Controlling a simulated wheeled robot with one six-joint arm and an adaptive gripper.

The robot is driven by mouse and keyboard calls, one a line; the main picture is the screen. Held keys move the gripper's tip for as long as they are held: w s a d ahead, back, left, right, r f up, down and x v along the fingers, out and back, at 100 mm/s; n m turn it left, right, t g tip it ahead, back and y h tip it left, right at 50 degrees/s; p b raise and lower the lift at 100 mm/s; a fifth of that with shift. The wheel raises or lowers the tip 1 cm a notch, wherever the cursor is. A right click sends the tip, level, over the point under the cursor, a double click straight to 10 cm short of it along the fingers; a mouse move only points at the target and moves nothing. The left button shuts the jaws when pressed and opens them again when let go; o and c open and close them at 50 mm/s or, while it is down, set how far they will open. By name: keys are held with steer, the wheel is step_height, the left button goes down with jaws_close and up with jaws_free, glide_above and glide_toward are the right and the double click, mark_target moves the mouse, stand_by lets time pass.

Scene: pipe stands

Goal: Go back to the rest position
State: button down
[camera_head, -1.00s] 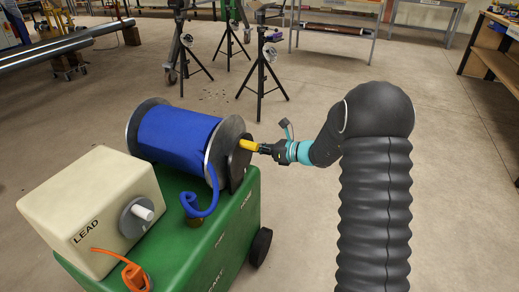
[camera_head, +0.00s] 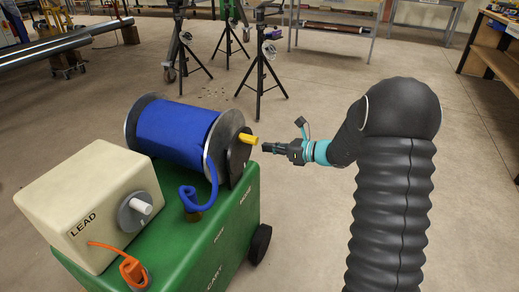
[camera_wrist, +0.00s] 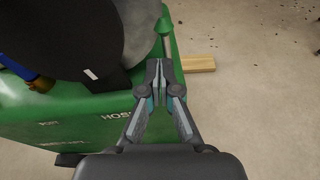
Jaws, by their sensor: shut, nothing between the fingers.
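My gripper (camera_head: 268,147) is shut and empty, at the end of my black arm with a teal band. It is a little right of the yellow handle (camera_head: 248,139) on the blue hose reel (camera_head: 177,135), with a gap between them. In the wrist view my gripper (camera_wrist: 157,65) shows its fingers together above the edge of the green cart (camera_wrist: 85,115). The reel's dark side disc (camera_wrist: 70,45) is to the left of the fingers there.
The green cart (camera_head: 215,240) also carries a cream box marked LEAD (camera_head: 85,200) and an orange plug (camera_head: 132,270). Black tripod stands (camera_head: 262,60) are behind. Long grey pipes (camera_head: 50,48) lie at the left back. The floor right of the cart is open.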

steer(key=s+d+r, duration=0.3)
steer(key=d+r, duration=0.1)
steer(key=d, duration=0.1)
steer(key=s+f+n+g+h, duration=0.3)
steer(key=s+n, duration=0.3)
steer(key=s, duration=0.2)
steer(key=s+f+n+g+h, duration=0.2)
steer(key=s+f+n+g, duration=0.2)
steer(key=s+n, duration=0.35)
steer(key=s+d+r+n+t+h, duration=0.1)
steer(key=s+r+n+h, duration=0.3)
steer(key=s, duration=0.5)
steer(key=s+d+r+n+t+h, duration=0.1)
steer(key=s+r+n+t+h, duration=0.2)
steer(key=s+r+n, duration=0.5)
steer(key=shift+s+r+t+h, duration=0.45)
steer(key=shift+s+h, duration=0.25)
steer(key=shift+s, duration=0.55)
